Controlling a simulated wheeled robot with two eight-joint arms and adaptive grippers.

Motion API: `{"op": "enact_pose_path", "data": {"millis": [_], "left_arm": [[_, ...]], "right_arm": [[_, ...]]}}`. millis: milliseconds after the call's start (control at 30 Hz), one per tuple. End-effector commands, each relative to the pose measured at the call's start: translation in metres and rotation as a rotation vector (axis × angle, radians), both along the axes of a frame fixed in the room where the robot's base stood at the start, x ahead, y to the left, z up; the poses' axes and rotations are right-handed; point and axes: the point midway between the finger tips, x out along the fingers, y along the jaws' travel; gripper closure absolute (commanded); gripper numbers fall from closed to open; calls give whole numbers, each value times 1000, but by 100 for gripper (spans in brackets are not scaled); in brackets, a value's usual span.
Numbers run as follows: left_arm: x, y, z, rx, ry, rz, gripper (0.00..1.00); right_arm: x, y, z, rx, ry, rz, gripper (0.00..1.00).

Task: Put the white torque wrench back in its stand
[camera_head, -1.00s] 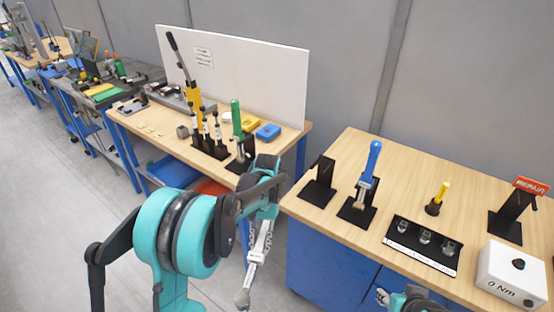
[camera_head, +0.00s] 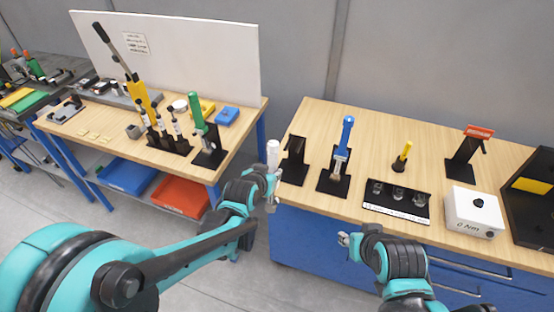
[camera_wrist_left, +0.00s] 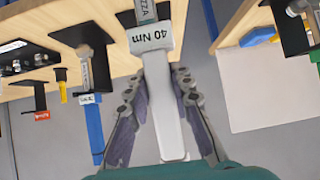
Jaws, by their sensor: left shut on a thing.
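The white torque wrench (camera_head: 273,154) is upright in my left gripper (camera_head: 266,181), at the left edge of the right-hand table. In the left wrist view the gripper (camera_wrist_left: 154,108) is shut around its white handle (camera_wrist_left: 165,118), which has a "40 Nm" label. The empty black stand (camera_head: 295,161) is just right of the wrench in the head view. In the left wrist view black stand parts (camera_wrist_left: 127,18) show behind the wrench's far end; contact cannot be told. My right gripper (camera_head: 348,240) is in front of the table, its opening unclear.
A blue wrench (camera_head: 346,134) stands in its stand (camera_head: 333,184) to the right. A yellow-handled tool (camera_head: 402,157), socket tray (camera_head: 397,202), white "0 Nm" box (camera_head: 471,213) and red-signed stand (camera_head: 463,170) lie beyond. A green wrench (camera_head: 198,117) stands on the left table. A gap separates the tables.

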Motion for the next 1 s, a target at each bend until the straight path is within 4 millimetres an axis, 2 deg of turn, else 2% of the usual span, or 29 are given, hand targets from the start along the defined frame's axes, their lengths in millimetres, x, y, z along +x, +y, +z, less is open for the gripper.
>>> {"op": "enact_pose_path", "data": {"millis": [33, 100, 300, 567, 933, 1000], "left_arm": [[-2, -6, 15, -14, -46, -9, 100], [-3, -11, 28, -28, -92, -16, 100], [-4, -17, 46, -46, -149, -25, 100], [11, -22, 47, -47, -153, -25, 100], [48, -34, 47, -47, -152, -25, 100], [45, -34, 47, -47, -151, -25, 100]], "right_arm": [[0, 0, 4, 0, 0, 0, 63], [0, 0, 6, 0, 0, 0, 63], [0, 0, 8, 0, 0, 0, 63], [0, 0, 6, 0, 0, 0, 63], [0, 0, 4, 0, 0, 0, 63], [0, 0, 5, 0, 0, 0, 63]]}}
